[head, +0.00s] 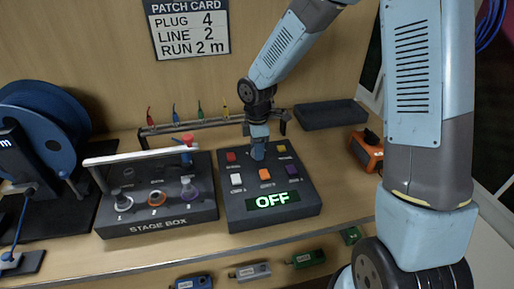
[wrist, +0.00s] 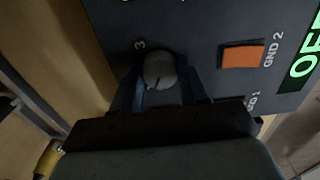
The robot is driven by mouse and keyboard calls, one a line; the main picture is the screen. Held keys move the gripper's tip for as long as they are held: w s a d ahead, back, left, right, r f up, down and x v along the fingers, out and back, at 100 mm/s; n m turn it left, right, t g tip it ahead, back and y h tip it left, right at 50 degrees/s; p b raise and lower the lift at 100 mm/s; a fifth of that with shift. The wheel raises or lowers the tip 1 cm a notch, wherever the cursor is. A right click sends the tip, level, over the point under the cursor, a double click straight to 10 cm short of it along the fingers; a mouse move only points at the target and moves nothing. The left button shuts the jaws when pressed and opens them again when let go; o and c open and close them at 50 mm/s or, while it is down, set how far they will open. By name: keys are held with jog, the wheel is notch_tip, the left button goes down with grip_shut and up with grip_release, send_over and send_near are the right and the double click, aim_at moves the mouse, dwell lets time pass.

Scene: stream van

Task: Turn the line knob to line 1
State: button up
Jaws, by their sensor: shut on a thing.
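The line knob (wrist: 159,68) is a round grey-white knob on the dark control box (head: 239,214), with a "3" printed beside it in the wrist view. A dark mark shows on the knob's near side, between the fingers. My gripper (wrist: 158,88) is shut on the knob, one finger on each side.
The box carries a green "OFF" display (head: 272,200) and an orange button (head: 265,174). The stage box (head: 158,222) with its white handle stands to the left. A patch card (head: 188,27) on the wall reads plug 4, line 2, run 2 m. An orange device (head: 367,150) is at right.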

jog(key=o, duration=1)
jog(key=shift+o, duration=0.2)
notch_tip(320, 180, up, 14)
jog(key=shift+f, duration=0.15)
